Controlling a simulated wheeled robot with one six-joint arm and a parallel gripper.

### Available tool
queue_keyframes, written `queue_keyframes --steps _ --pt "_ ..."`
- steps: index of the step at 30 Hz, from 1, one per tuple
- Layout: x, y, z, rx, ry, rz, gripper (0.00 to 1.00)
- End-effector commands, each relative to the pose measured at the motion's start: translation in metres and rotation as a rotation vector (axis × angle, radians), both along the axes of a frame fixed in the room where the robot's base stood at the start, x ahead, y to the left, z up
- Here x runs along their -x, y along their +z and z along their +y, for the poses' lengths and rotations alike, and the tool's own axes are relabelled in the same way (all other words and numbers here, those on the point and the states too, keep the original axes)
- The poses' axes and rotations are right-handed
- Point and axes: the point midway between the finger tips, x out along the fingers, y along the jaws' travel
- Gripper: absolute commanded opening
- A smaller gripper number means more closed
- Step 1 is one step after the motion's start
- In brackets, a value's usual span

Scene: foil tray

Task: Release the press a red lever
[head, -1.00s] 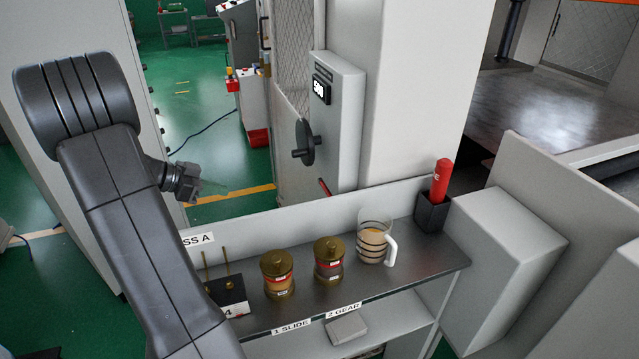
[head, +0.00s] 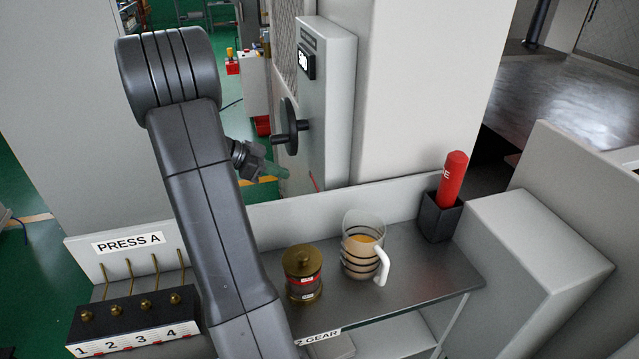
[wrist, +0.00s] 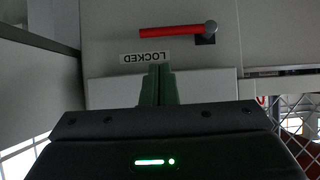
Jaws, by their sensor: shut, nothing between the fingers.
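The red lever (wrist: 175,32) lies level in the wrist view, above my fingertips, with its grey round end at the right over a dark square. A white label reading LOCKED (wrist: 145,57) shows upside down just below the lever. My gripper (wrist: 157,72) is shut and empty, its green fingers together and apart from the lever, with the tips near the label in the picture. In the head view only a thin red piece of the lever (head: 315,184) shows on the grey press box (head: 335,100). My gripper (head: 280,171) is left of it there.
A black handwheel (head: 289,126) sticks out from the box above my gripper. Below is a shelf (head: 415,275) with a brass-lidded jar (head: 302,273), a glass mug (head: 363,247), a red cylinder in a black holder (head: 436,217) and a numbered block (head: 130,318).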

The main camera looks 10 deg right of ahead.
Motion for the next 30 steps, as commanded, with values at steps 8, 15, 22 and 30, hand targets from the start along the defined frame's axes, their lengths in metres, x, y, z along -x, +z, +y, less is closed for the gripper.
queue_keyframes --steps 8,15,22,30 --pt "0.0 -0.002 -0.006 0.001 -0.002 0.001 0.0" --pt "0.0 -0.023 -0.039 0.0 -0.005 0.003 0.0" --pt "-0.002 -0.044 -0.07 0.0 -0.003 0.003 0.0" --pt "-0.003 -0.055 -0.083 -0.001 0.001 0.001 0.0"
